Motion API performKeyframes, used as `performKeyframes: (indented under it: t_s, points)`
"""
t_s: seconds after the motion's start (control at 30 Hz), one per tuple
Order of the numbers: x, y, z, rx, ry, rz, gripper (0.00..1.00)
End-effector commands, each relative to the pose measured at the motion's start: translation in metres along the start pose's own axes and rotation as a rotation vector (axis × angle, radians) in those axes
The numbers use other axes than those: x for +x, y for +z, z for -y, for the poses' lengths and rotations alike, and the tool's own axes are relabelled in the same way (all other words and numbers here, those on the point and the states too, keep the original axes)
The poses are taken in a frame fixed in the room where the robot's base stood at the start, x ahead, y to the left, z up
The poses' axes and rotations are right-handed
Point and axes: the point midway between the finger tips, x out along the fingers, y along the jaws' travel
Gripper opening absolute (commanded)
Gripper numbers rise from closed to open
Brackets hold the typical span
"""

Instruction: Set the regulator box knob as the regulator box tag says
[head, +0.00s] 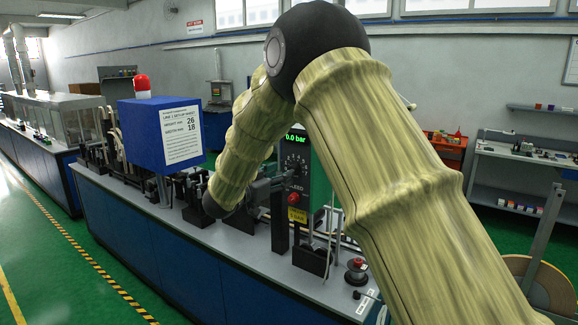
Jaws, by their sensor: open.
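The regulator box (318,180) is a green upright box with a dark front on the bench, partly hidden behind my arm. Its display (295,139) reads 0.0 bar in green. Below the display is a dark round knob (295,163) with pale marks around it; its pointer is too small to read. A yellow tag (297,215) low on the front ends in "BAR"; its number is too small to read surely. My gripper (272,188), grey, is in front of the box's left side, left of and below the knob. It looks empty and open.
A blue box with a setup sheet (183,132) and a red lamp (142,84) stands to the left. Dark fixtures (312,258) stand on the bench before the regulator box. A red-topped button (357,265) is at the bench's right. Green floor is clear at front left.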

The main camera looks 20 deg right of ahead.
Motion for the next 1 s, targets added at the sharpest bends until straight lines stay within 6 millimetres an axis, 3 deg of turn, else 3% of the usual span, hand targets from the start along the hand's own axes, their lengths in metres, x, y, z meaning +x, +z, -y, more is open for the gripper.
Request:
performKeyframes:
  t_s: [0.3,0.77,1.0]
  points:
    - [0.043,-0.002,0.000,0.000,0.001,0.001,0.49]
    - [0.054,0.001,0.000,0.000,-0.001,0.000,0.49]
    - [0.053,0.000,0.000,0.000,-0.001,0.000,0.09]
